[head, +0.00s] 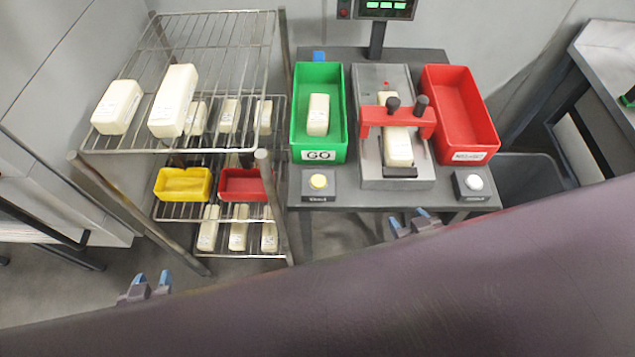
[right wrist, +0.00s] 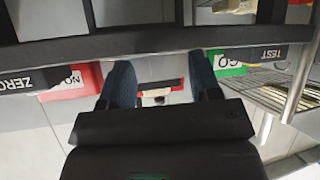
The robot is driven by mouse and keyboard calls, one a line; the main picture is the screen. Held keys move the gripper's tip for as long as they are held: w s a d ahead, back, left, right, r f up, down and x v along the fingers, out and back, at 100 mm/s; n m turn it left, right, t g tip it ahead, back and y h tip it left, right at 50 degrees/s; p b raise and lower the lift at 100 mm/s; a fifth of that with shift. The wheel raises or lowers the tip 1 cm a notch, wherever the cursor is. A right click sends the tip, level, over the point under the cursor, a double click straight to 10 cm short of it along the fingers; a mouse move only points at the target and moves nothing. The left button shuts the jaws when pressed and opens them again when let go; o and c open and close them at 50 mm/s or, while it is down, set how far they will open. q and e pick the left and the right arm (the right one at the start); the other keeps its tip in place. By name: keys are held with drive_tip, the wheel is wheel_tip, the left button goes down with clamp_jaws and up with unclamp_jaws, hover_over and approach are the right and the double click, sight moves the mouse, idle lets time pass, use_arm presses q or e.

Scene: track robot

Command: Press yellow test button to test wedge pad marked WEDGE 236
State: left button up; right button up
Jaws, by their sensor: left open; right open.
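The yellow test button (head: 318,181) sits on a small dark box at the front left of the bench. A cream wedge pad (head: 398,148) lies in the grey test fixture (head: 368,171), partly under its red clamp (head: 372,116). No pad's marking is legible, so I cannot tell which is WEDGE 236. My right gripper (head: 412,222) is open and empty in front of the bench, right of the yellow button; its blue fingertips (right wrist: 162,78) show apart in the right wrist view. My left gripper (head: 145,288) is open and empty at the lower left, away from the bench.
A green GO bin (head: 299,135) holds one pad; a red bin (head: 484,130) looks empty. A white button (head: 474,183) sits at the bench's front right. A wire rack (head: 215,146) at left holds several pads and small yellow and red bins. My arm covers the lower right.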

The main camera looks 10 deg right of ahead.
idle(0.4)
clamp_jaws()
drive_tip(key=shift+d, duration=0.1)
idle(1.5)
